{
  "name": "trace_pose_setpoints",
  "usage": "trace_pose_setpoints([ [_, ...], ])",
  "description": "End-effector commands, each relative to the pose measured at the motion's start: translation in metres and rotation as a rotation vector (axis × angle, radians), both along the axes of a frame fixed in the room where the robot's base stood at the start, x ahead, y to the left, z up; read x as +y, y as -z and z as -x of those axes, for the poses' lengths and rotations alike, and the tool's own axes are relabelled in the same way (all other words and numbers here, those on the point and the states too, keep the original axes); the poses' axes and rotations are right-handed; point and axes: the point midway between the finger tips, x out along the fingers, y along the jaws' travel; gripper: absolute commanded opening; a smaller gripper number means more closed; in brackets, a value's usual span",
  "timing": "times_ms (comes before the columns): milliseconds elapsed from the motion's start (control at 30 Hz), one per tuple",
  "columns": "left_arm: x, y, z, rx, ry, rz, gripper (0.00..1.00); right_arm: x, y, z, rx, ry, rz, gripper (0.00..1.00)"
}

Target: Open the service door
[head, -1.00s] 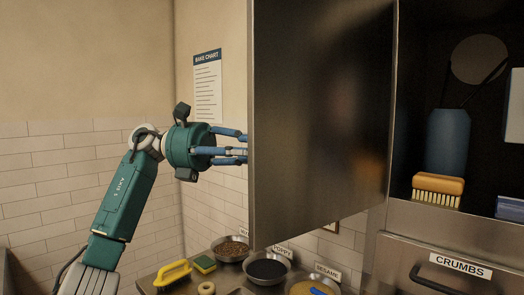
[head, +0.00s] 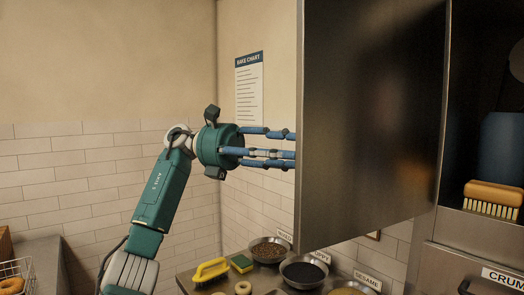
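The service door (head: 370,130) is a dark steel panel that stands swung open, its face toward me. It hinges beside the steel cabinet at the right, whose dark inside shows. My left gripper (head: 296,150), teal with blue fingers, is at the door's left edge. Its fingers are straight and spread apart, and they point right. Their tips end at or pass behind the door edge, so I cannot tell whether they touch it. I see nothing held between them. My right gripper is not in view.
An orange brush (head: 493,196) and a blue container (head: 501,146) stand inside the cabinet. Below is the crumbs drawer (head: 450,270). A wire basket (head: 16,270) is far left.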

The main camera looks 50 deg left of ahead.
Motion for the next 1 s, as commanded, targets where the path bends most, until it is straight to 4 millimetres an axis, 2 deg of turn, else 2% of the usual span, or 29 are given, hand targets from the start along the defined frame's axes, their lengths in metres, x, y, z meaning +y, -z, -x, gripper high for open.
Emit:
trace_pose_setpoints([
  [33,0.012,-0.001,0.004,-0.001,-0.004,0.004,0.35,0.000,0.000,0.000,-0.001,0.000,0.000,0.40],
  [200,0.047,-0.002,0.017,-0.003,-0.003,0.003,0.35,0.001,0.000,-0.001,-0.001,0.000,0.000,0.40],
  [400,0.071,0.000,0.025,-0.001,-0.002,0.001,0.35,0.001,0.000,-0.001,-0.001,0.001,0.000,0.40],
  [600,0.078,0.001,0.028,0.000,0.000,0.000,0.35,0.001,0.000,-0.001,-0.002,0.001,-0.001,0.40],
  [1000,0.078,0.001,0.028,0.001,0.000,-0.001,0.35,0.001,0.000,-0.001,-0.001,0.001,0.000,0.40],
])
